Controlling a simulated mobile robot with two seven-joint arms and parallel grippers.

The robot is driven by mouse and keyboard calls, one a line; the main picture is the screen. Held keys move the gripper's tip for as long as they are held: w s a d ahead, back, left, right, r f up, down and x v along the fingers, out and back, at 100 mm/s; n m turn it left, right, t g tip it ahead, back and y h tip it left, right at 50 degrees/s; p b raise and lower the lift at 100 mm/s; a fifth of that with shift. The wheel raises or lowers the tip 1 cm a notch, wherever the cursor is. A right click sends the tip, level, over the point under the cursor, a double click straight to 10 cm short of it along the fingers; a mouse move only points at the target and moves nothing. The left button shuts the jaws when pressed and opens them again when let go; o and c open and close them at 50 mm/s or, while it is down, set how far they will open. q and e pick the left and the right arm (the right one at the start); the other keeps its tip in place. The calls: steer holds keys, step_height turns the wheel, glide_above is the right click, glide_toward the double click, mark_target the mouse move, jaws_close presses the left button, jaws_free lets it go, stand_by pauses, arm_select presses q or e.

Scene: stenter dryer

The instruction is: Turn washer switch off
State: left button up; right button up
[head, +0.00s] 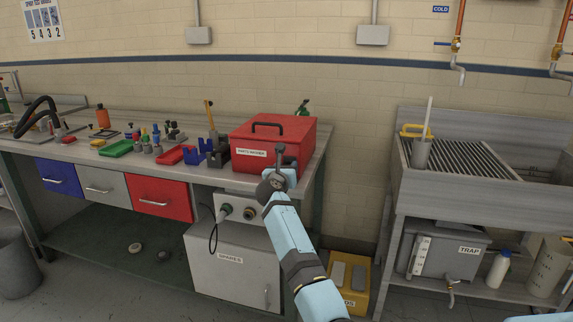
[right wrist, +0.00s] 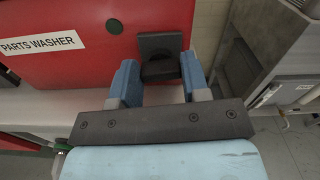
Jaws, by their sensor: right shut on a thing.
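The parts washer is a red box (head: 273,139) with a black top handle and a white label, standing on the bench's right end. Its red front fills much of the right wrist view (right wrist: 75,75). A black switch (right wrist: 158,45) sticks out from that front, right of the label. My right gripper (right wrist: 159,75) has its blue fingers on either side of the switch's lower part and is shut on it. In the head view the right gripper (head: 281,158) is at the washer's front, and its own body hides the switch there. My left gripper is not in view.
The workbench (head: 100,137) carries a green tray (head: 116,148), blue holders (head: 205,153) and several small parts left of the washer. A grey cabinet (head: 235,262) and a yellow bin (head: 345,275) stand below. A metal sink (head: 480,195) stands to the right, past a gap.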

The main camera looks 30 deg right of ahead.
steer(key=shift+r+n+p, duration=0.25)
steer(key=shift+n+p, duration=0.55)
steer(key=shift+p, duration=0.4)
steer(key=n+p, duration=0.2)
steer(key=p, duration=0.1)
steer(key=shift+w+a+n, duration=0.1)
steer(key=shift+n, duration=0.3)
steer(key=shift+n+p, duration=0.5)
steer(key=shift+p, duration=0.35)
steer(key=n+p, duration=0.5)
steer(key=shift+f, duration=0.2)
steer(key=n+p, duration=0.2)
steer(key=n, duration=0.1)
steer(key=shift+a+f+p, duration=0.1)
steer(key=shift+p, duration=0.2)
steer(key=shift+f+n+p, duration=0.1)
steer(key=shift+n+p, duration=0.6)
steer(key=shift+n, duration=0.2)
arm_select(q)
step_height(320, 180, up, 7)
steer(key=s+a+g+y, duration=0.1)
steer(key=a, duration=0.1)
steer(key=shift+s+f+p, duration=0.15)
steer(key=shift+p, duration=0.15)
arm_select(e)
steer(key=shift+f+n, duration=0.1)
steer(key=shift+n, duration=0.5)
